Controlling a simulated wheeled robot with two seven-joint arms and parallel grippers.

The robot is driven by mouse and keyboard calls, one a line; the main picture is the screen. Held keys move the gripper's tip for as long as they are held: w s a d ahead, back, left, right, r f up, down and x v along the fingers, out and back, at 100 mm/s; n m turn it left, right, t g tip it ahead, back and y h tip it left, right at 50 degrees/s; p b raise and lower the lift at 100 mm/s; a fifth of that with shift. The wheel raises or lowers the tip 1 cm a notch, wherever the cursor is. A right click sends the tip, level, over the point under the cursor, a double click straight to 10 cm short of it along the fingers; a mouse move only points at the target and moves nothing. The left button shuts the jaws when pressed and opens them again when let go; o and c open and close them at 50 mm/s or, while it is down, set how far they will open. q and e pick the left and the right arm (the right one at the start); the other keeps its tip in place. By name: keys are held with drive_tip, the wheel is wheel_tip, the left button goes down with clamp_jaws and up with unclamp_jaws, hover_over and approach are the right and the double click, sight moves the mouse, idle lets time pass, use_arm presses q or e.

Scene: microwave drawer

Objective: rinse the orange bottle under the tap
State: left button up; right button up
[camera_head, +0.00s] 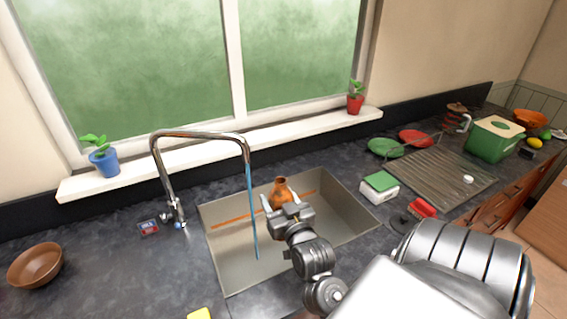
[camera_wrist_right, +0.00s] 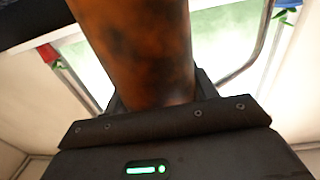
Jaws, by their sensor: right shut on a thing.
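The orange bottle (camera_head: 282,192) is held over the sink (camera_head: 236,273), a little above the basin, with its neck up. My right gripper (camera_head: 286,205) is shut on it. In the right wrist view the bottle (camera_wrist_right: 140,45) fills the space between the fingers, brown-orange with dark patches. The tap (camera_head: 200,136) arches over the left part of the sink, and a blue stream of water (camera_head: 252,210) falls from its spout. The stream is to the left of the bottle and apart from it in the head view. My left gripper is not in view.
A brown bowl (camera_head: 36,265) stands on the counter at left. A green-topped white box (camera_head: 380,187) and a red brush (camera_head: 421,208) lie right of the sink, near a ridged drainboard (camera_head: 440,178). Potted plants stand on the sill. Counter left of the sink is mostly clear.

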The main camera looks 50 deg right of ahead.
drive_tip(key=w+d+f+b, duration=0.1)
drive_tip(key=w+f+b, duration=0.1)
drive_tip(key=w, duration=0.9)
drive_tip(key=shift+f+b, duration=0.15)
drive_tip(key=shift+b, duration=0.35)
drive_tip(key=shift+d, duration=0.15)
drive_tip(key=shift+d, duration=0.55)
drive_tip(key=shift+a, duration=0.15)
drive_tip(key=shift+a+p, duration=0.5)
idle(0.3)
